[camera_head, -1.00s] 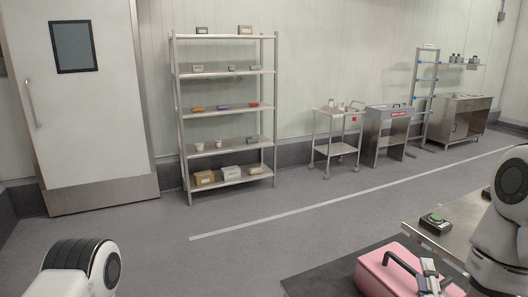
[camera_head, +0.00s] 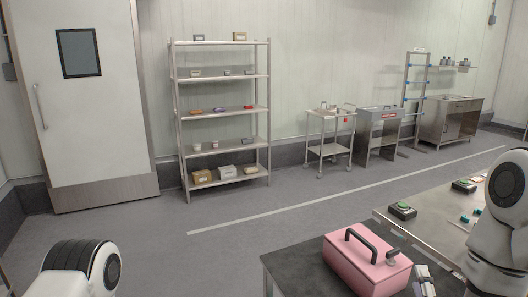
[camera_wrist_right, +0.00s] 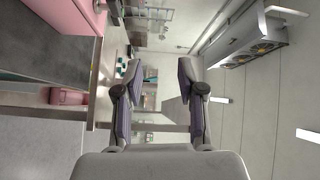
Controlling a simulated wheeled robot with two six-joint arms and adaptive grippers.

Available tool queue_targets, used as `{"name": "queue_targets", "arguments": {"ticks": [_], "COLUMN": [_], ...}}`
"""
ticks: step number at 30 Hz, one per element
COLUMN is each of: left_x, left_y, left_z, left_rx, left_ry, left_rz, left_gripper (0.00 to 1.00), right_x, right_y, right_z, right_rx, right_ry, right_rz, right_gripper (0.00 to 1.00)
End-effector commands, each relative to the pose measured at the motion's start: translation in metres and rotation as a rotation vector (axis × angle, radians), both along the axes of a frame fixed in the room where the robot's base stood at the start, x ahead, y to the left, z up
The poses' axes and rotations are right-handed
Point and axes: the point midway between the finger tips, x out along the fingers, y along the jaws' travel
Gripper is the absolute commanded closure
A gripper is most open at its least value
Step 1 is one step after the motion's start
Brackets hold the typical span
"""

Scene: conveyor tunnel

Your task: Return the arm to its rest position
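My right arm (camera_head: 505,220) comes in at the right edge of the head view. Its gripper (camera_head: 424,281) shows small at the bottom, beside the right end of a pink case. In the right wrist view the two fingers of this gripper (camera_wrist_right: 160,85) stand wide apart with nothing between them. The pink case (camera_head: 352,262) sits upright on a dark tabletop (camera_head: 290,264), its black handle raised. Part of the case also shows in the wrist view (camera_wrist_right: 84,14). Of my left arm only a rounded link (camera_head: 70,262) shows at the bottom left; its gripper is out of view.
A steel table (camera_head: 430,215) with green push buttons (camera_head: 402,209) and small parts adjoins the dark tabletop at the right. A loaded shelf rack (camera_head: 222,108), a trolley (camera_head: 329,150) and a door (camera_head: 95,120) stand along the far wall. The floor between is clear.

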Motion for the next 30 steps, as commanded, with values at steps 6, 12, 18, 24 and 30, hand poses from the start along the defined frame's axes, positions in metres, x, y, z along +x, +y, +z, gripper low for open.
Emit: {"name": "queue_targets", "arguments": {"ticks": [6,12,18,24,30], "left_x": [0.001,0.001,0.001,0.001,0.001], "left_y": [0.000,0.000,0.000,0.000,0.000], "left_z": [0.000,0.000,0.000,0.000,0.000], "left_rx": [0.000,0.000,0.000,0.000,0.000], "left_ry": [-0.002,-0.002,-0.001,-0.002,-0.002], "left_rz": [0.001,0.000,0.000,0.000,0.000], "left_gripper": [0.60,0.60,0.60,0.60,0.60], "right_x": [-0.003,-0.020,-0.066,-0.153,-0.243], "right_y": [0.013,0.030,0.055,0.080,0.096], "right_z": [-0.050,-0.115,-0.201,-0.282,-0.324], "right_rx": [-0.112,-0.266,-0.481,-0.719,-0.874], "right_ry": [0.214,0.491,0.856,1.234,1.467], "right_rz": [0.057,0.170,0.400,0.798,1.239], "right_gripper": [0.61,0.61,0.61,0.61,0.61]}}
